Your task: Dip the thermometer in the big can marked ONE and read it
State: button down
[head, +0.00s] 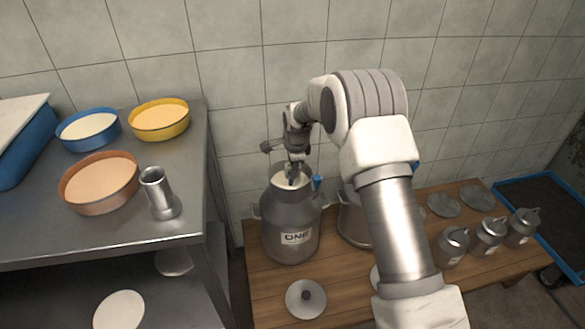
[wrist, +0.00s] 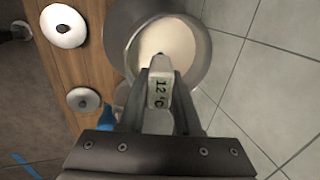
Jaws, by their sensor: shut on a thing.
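The big can marked ONE (head: 291,222) stands open on the wooden bench in the head view, with pale milk inside. In the wrist view its mouth and the milk (wrist: 172,42) lie beyond my fingers. My gripper (head: 292,172) is over the can's mouth, pointing down. It is shut on the thermometer (wrist: 160,90), whose pale head reads "12 °C" in the wrist view. The thermometer's lower end runs toward the milk; I cannot tell how deep it is.
A second big can (head: 352,222) stands just right, partly behind my arm. A lid (head: 305,298) lies in front of can ONE. Small lidded cans (head: 488,236) stand at right. A steel table at left holds coloured bowls (head: 98,182) and a metal cylinder (head: 159,192).

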jog(key=shift+r+p, duration=3.05)
jog(key=shift+r, duration=2)
